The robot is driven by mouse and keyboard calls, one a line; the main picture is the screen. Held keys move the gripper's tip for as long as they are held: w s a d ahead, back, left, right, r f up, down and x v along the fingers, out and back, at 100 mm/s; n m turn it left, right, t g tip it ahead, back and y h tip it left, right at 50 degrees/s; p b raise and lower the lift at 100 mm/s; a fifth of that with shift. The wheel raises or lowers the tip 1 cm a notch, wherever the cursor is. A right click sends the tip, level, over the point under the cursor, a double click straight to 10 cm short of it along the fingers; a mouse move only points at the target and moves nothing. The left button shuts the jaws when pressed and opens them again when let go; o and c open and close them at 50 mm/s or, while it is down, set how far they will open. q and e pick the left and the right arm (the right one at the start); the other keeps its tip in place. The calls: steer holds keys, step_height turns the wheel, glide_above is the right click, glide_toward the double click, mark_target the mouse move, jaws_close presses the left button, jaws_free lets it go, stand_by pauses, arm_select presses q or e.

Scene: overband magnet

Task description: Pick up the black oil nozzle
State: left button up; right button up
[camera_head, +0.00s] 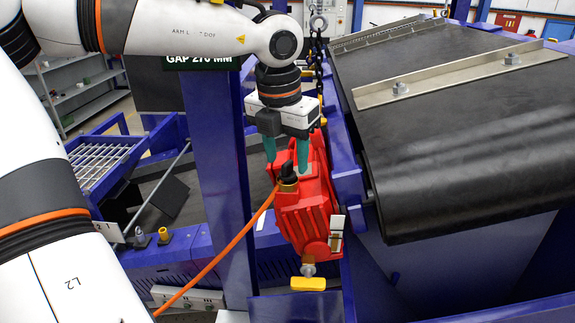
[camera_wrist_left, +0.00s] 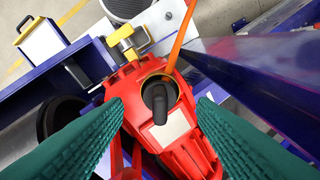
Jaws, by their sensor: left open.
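The black nozzle (camera_head: 289,172) stands in a brass collar on top of the red gearbox housing (camera_head: 308,215). An orange hose (camera_head: 217,257) runs up to the collar. My left gripper (camera_head: 287,156) points down just above, its teal fingers open. In the left wrist view, the black nozzle (camera_wrist_left: 160,102) lies between the two spread fingers (camera_wrist_left: 160,108), with a gap on each side. Neither finger visibly touches it. A pale plate lies beside it on the housing. My right gripper is not in view.
A blue post (camera_head: 213,170) stands close left of the gripper. The black conveyor belt (camera_head: 465,135) and blue frame rise close on the right. A chain (camera_head: 318,60) hangs behind the wrist. Small grey and yellow fittings (camera_head: 163,236) stand on the blue ledge at left.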

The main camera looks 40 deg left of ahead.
arm_select(q)
steer(key=shift+w+f, duration=0.25)
steer(key=shift+f, duration=0.95)
steer(key=c, duration=1.1)
steer(key=shift+r, duration=0.1)
